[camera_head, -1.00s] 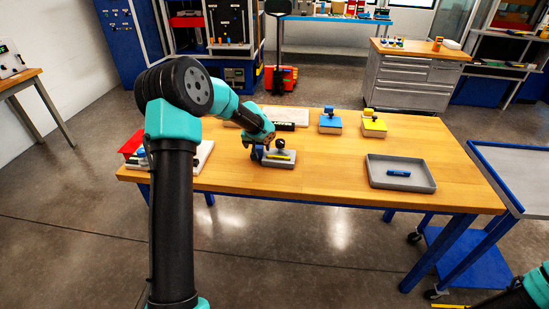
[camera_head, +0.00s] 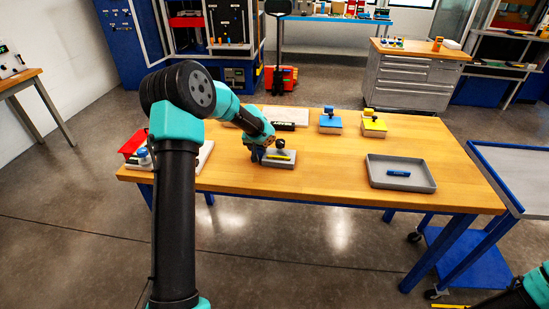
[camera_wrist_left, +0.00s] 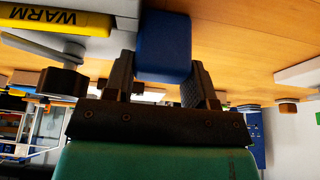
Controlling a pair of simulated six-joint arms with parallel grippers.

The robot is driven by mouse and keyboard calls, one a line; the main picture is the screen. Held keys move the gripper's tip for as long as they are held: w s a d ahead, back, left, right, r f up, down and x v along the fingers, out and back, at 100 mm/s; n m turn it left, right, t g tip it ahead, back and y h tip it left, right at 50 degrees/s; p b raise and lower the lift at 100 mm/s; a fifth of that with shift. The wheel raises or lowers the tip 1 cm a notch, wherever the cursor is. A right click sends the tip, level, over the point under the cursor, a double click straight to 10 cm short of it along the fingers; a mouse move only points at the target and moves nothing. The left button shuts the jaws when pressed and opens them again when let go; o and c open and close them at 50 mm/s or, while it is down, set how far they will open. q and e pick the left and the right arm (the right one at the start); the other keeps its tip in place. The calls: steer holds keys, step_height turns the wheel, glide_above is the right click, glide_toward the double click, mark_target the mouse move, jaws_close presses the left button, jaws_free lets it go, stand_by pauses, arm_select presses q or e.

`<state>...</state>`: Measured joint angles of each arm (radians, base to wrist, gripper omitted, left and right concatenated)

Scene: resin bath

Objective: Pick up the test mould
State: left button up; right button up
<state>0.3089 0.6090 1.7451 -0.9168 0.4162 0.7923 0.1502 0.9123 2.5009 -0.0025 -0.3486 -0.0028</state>
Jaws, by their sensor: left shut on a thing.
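My left gripper (camera_head: 258,151) is at the left end of a grey block with a yellow label and black knob (camera_head: 279,158). In the left wrist view the gripper (camera_wrist_left: 166,88) is shut on a blue block (camera_wrist_left: 163,47), with a finger on either side. The blue block is mostly hidden by the gripper in the head view. I cannot tell for certain whether it is the test mould, or whether it touches the tabletop. The yellow label (camera_wrist_left: 52,18) reads "WARM". My right gripper is out of view.
A grey tray (camera_head: 433,187) holding a small blue item stands at the right of the wooden table (camera_head: 310,178). A blue-topped block (camera_head: 329,122) and a yellow-topped block (camera_head: 373,126) stand at the back. A red bin (camera_head: 134,143) is at the left. The table's front middle is clear.

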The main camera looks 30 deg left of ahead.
arm_select(q)
steer(key=c, duration=0.7)
step_height(320, 180, up, 10)
stand_by(0.4)
stand_by(0.4)
step_height(320, 180, down, 9)
steer(key=shift+r, duration=0.1)
